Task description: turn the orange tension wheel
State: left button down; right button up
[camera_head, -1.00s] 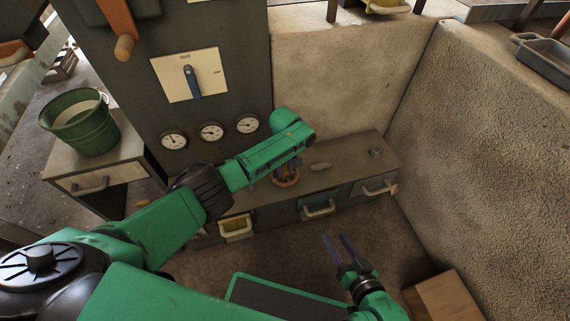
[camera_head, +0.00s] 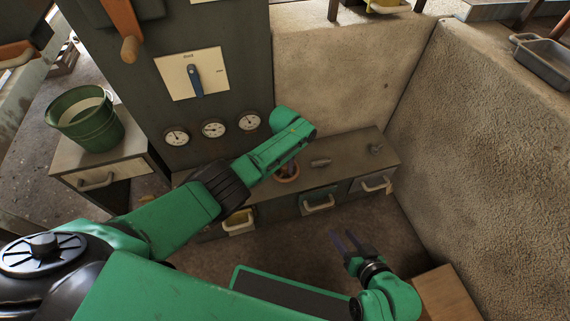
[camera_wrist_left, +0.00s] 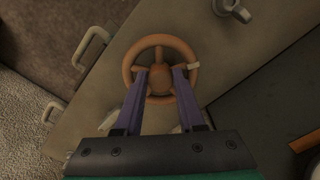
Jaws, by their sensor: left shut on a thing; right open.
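The orange tension wheel (camera_head: 291,179) lies flat on the low cabinet, partly hidden by my left arm in the head view. The left wrist view shows the whole round rim, the spokes and the hub (camera_wrist_left: 160,68), with a pale mark on the right of the rim. My left gripper (camera_wrist_left: 160,72) reaches down to it, purple fingers inside the rim on either side of the hub, shut on the wheel. In the head view the left fingers are mostly hidden behind the arm. My right gripper (camera_head: 346,242) is open and empty, in front of the cabinet.
The low cabinet (camera_head: 345,160) has several drawers with handles and small metal parts on top. A panel with a blue-handled switch (camera_head: 195,80) and dials (camera_head: 213,129) rises behind. A green bucket (camera_head: 88,120) stands at left. A rough wall (camera_head: 480,150) bounds the right.

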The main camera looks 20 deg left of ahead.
pick_arm(q)
jog(key=shift+m, duration=1.6)
jog(key=c, duration=0.8)
grip_release()
